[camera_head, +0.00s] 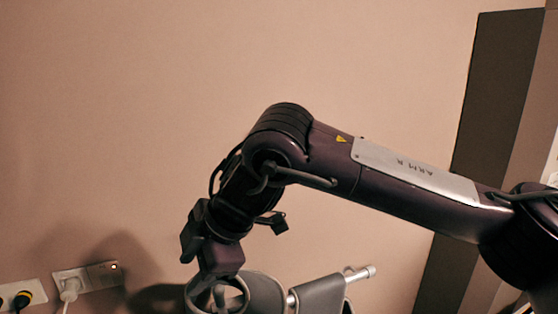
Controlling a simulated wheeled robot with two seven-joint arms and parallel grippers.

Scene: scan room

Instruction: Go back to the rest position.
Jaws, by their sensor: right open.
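My right arm reaches in from the right, bends at the elbow and hangs down to my right gripper (206,258). The gripper is open and its dark fingers point downward near the bottom edge. No object shows between the fingers. The gripper is just above or in front of a grey rounded object with a ring-like rim (262,292); I cannot tell whether they touch. My left gripper is out of view.
A grey part with a metallic rod end (360,273) stands right of the ringed object. Wall sockets (100,274) with plugs and cables sit at lower left. A dark upright panel (490,100) stands at right, behind my arm. The plain wall (130,110) fills the upper left.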

